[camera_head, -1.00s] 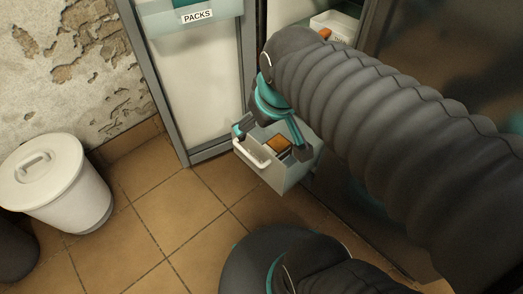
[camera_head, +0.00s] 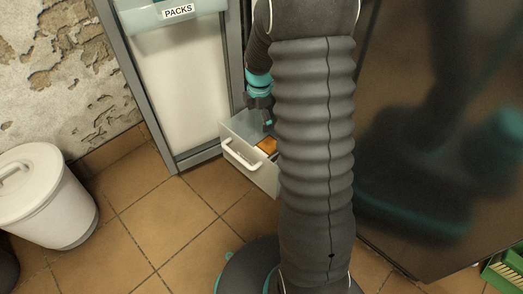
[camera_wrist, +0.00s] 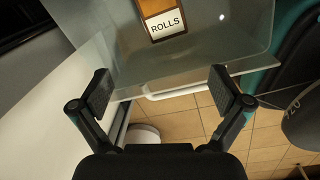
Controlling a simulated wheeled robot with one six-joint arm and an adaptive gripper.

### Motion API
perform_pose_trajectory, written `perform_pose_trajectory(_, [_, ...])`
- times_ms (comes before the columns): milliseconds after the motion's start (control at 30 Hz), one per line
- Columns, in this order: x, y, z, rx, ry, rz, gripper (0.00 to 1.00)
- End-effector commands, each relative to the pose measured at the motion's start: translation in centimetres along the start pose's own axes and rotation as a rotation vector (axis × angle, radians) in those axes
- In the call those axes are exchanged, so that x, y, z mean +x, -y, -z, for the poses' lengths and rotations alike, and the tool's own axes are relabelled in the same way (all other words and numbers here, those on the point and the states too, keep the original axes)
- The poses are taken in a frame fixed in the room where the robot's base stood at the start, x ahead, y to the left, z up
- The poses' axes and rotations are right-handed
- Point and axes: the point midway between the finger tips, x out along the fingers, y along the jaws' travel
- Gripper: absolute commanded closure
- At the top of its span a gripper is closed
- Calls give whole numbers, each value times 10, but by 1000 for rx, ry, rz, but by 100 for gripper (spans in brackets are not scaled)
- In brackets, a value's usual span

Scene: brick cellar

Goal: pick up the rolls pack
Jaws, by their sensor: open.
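The rolls pack (camera_wrist: 164,20) is an orange-brown box with a white label reading ROLLS, lying inside an open drawer near the top of the wrist view. In the head view the pack (camera_head: 267,145) shows as a small orange patch, partly hidden by my arm. The drawer (camera_head: 240,155) is pale with a white handle; its clear wall also shows in the wrist view (camera_wrist: 235,60). My gripper (camera_wrist: 163,93) is open and empty, with its fingers spread wide and apart from the pack. In the head view my gripper (camera_head: 268,122) is above the drawer.
A cabinet with a teal-edged bin labelled PACKS (camera_head: 178,12) stands behind the drawer. A white lidded bin (camera_head: 45,200) is at the left. A dark glossy panel (camera_head: 420,150) is at the right, with a green crate (camera_head: 505,270) at lower right.

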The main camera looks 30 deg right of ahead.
Motion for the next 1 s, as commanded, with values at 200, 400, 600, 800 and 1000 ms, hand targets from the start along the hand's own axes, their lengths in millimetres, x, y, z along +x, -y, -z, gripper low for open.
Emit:
perform_pose_trajectory(200, [76, -9, -24, -225, -23, 57, 0])
perform_pose_trajectory(400, [103, -11, -32, -318, -34, 73, 0])
perform_pose_trajectory(600, [132, -8, -31, -326, -37, 77, 0])
perform_pose_trajectory(800, [168, -5, -30, -325, -37, 76, 0])
perform_pose_trajectory(1000, [186, -4, -30, -325, -35, 74, 0])
